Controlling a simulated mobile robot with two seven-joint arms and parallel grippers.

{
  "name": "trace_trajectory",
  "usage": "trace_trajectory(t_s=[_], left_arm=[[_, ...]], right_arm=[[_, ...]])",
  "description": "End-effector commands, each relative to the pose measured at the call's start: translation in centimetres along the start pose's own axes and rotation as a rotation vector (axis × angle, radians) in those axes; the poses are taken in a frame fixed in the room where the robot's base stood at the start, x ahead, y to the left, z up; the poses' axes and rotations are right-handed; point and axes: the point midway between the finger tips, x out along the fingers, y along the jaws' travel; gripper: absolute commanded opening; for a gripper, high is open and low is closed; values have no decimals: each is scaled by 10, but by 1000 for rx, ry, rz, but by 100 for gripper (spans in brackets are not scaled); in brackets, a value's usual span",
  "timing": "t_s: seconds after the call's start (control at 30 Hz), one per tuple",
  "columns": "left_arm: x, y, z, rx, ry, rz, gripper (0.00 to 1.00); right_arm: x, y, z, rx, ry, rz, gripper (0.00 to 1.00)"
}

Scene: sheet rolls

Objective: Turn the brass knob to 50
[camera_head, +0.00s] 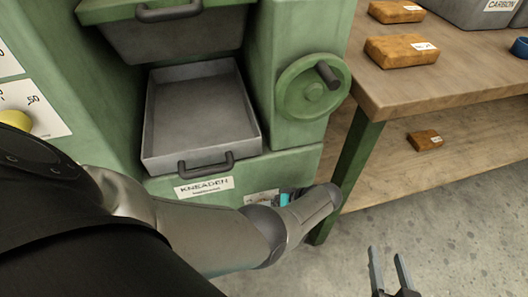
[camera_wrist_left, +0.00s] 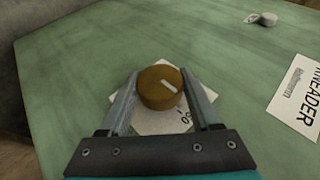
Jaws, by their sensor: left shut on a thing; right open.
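The brass knob (camera_wrist_left: 158,92) shows in the left wrist view between the two fingers of my left gripper (camera_wrist_left: 163,90), which is shut on it. A short white mark on its face slants toward the lower right of that view. In the head view my left arm hides the knob; a bit of the card (camera_head: 262,197) shows beside the teal of my left gripper. My right gripper (camera_head: 388,254) is open and empty above the floor.
The green machine has a grey tray (camera_head: 201,110), a KNEADER label (camera_head: 204,187) and a green handwheel (camera_head: 312,87). A yellow knob (camera_head: 15,119) sits on another card at left. A wooden bench (camera_head: 430,85) with several wooden blocks stands right.

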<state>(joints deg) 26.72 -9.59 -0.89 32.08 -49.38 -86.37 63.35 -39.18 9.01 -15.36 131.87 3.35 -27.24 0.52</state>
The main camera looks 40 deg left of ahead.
Motion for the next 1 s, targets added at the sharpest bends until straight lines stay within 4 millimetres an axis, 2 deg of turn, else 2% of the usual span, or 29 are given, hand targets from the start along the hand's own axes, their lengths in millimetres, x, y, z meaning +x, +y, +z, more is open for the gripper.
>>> trace_trajectory(t_s=[0.6,0.63,0.87,1.0], left_arm=[[1,-1,-1,6,3,-13,8],[1,-1,-1,6,3,-13,67],[1,0,0,5,1,-12,93],[0,0,0,5,1,-11,94]], right_arm=[[0,-4,-2,6,39,-10,50],[0,-4,-2,6,39,-10,50],[1,-4,-2,6,38,-10,50],[0,-4,-2,6,38,-10,50]])
